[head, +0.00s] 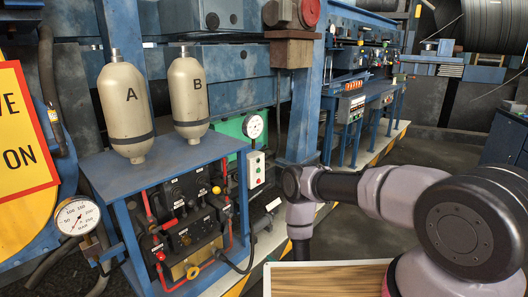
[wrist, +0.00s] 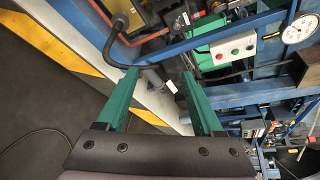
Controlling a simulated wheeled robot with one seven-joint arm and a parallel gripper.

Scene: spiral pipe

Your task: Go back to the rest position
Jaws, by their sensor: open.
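My gripper (wrist: 158,95) shows in the wrist view as two green fingers spread wide apart. It is open, and nothing is held between the fingers. Beyond the fingers are the blue metal frame and a yellow-edged floor strip. In the head view my arm is folded at the lower right, and the gripper's fingers cannot be made out there.
A blue stand (head: 193,155) carries bottle A (head: 126,108) and bottle B (head: 188,97), both upright. A control box with buttons (head: 256,168) and a pressure gauge (head: 253,126) stand beside it. Another gauge (head: 77,218) is at left. Workbenches line the back; dark floor is open at right.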

